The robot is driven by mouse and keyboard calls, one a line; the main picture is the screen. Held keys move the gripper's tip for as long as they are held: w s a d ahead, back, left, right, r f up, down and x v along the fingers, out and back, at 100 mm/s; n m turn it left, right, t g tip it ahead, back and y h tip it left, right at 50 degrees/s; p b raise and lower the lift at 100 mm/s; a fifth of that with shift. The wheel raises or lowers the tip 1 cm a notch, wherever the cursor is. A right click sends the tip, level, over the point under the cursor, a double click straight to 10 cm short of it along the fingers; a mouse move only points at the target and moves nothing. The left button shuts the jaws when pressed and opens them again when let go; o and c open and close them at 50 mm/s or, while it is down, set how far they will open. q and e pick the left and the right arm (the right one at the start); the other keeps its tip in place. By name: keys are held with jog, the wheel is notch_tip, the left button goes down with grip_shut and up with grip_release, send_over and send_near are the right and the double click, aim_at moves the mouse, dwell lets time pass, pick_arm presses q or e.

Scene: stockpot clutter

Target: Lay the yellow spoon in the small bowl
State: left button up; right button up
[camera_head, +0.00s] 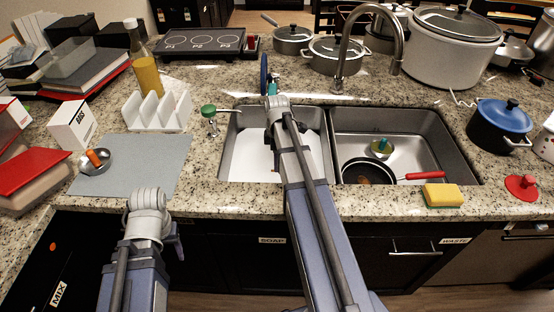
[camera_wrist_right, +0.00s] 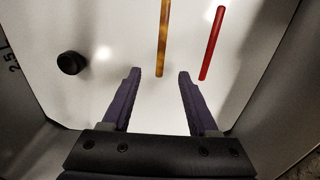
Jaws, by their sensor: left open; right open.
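In the right wrist view, a thin yellow-orange handle (camera_wrist_right: 163,38), which looks like the yellow spoon's, reaches to between the fingertips of my right gripper (camera_wrist_right: 159,73). The gripper is open and holds nothing; its jaws stand either side of the handle's near end. The spoon's head is out of view. In the head view my right arm hides this gripper and the spoon. My left gripper (camera_head: 174,238) is open and empty in front of the counter, below the mat.
A red stick (camera_wrist_right: 212,42) and a black knob (camera_wrist_right: 71,63) show over the white surface. A white rack (camera_head: 157,112) stands behind the grey mat (camera_head: 150,165). A faucet (camera_head: 342,60) rises behind the sink.

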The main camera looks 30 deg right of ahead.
notch_tip(320, 180, up, 7)
jog(key=p, duration=0.6)
jog(key=shift+r, duration=0.1)
